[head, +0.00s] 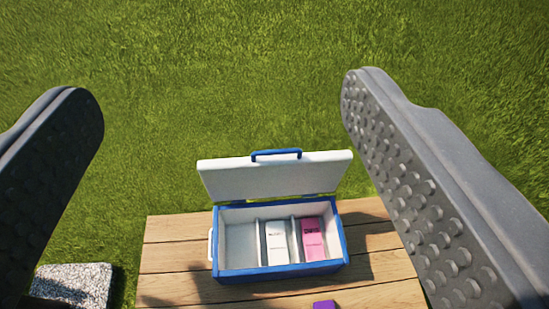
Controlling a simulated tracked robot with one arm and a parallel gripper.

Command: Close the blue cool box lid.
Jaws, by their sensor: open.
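The blue cool box (280,270) stands on a wooden table in the lower middle of the head view. Its white lid (275,178) is open, tilted up at the back, with a blue handle (276,154) on its top edge. Inside are compartments: the left one looks empty, the middle holds a white carton (277,242), the right a pink carton (313,239). My gripper (222,100) is open and empty. Its two grey studded fingers frame the view left and right, with the box showing between and beyond them, apart from them.
The wooden table (175,258) has bare planks left and right of the box. A small purple object (324,305) lies in front of the box, cut by the frame edge. A speckled grey slab (75,285) is at lower left. Grass lies behind.

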